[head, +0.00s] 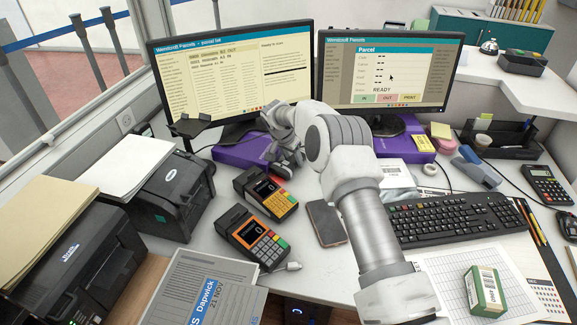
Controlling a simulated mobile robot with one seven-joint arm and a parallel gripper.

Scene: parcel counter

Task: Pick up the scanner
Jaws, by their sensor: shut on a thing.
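My gripper (284,164) is at the back middle of the counter, in front of the purple box. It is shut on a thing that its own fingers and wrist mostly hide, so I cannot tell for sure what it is. No scanner shows clearly elsewhere. A dark handheld device with yellow keys (266,194) lies just in front of the fingertips; I cannot tell whether they touch it. A second, orange-faced handheld device (251,237) lies nearer. Both have small screens and keypads, and I cannot tell whether either is the scanner.
A black stand (192,128) is left of the purple box (238,152). A phone (326,222) lies below my arm. Two monitors (232,72) stand behind; black printers (172,194) line the left. A keyboard (455,220) and a green box (485,291) are right.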

